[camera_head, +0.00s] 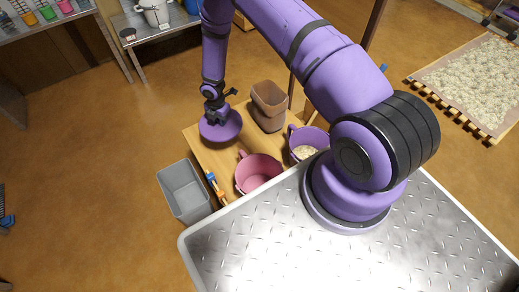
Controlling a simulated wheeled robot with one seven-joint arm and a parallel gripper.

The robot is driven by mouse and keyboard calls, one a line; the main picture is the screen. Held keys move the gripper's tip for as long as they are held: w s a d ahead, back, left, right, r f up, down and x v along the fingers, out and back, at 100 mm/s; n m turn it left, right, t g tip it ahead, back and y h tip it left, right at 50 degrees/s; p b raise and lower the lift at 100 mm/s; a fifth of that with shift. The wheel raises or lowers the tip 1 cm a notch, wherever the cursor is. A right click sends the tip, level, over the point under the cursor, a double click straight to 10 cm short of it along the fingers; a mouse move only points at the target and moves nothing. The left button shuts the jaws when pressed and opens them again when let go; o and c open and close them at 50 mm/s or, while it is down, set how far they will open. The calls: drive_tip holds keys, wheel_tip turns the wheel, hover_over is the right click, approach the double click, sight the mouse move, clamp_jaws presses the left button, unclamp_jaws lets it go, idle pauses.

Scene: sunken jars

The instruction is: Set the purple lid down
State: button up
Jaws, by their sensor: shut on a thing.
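The purple lid (220,127) is a round, dark purple disc at the left side of the wooden table. My gripper (216,113) is shut on it from above. The lid appears over the table's far left corner; I cannot tell whether it touches the table top. The fingers are small and partly hidden against the lid. A purple jar (309,138) with pale contents stands uncovered at the right of the table, next to my arm's base.
A pink jar (258,172) stands at the table's (207,152) near side, and a brown container (269,102) at the back. A grey bin (184,191) is on the floor to the left. Small blue and orange items (216,188) sit at the table's edge. Bare table shows between lid and pink jar.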

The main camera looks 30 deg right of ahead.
sight(223, 144)
drive_tip(key=f+n, duration=0.1)
drive_tip(key=a+f+n, duration=0.1)
drive_tip(key=f+n, duration=0.1)
drive_tip(key=shift+s+f, duration=0.15)
drive_tip(key=shift+f, duration=0.1)
drive_tip(key=shift+a+f, duration=0.1)
drive_tip(key=shift+f, duration=4.9)
drive_tip(key=shift+f, duration=0.15)
drive_tip(key=o, duration=1)
drive_tip(key=shift+c, duration=0.2)
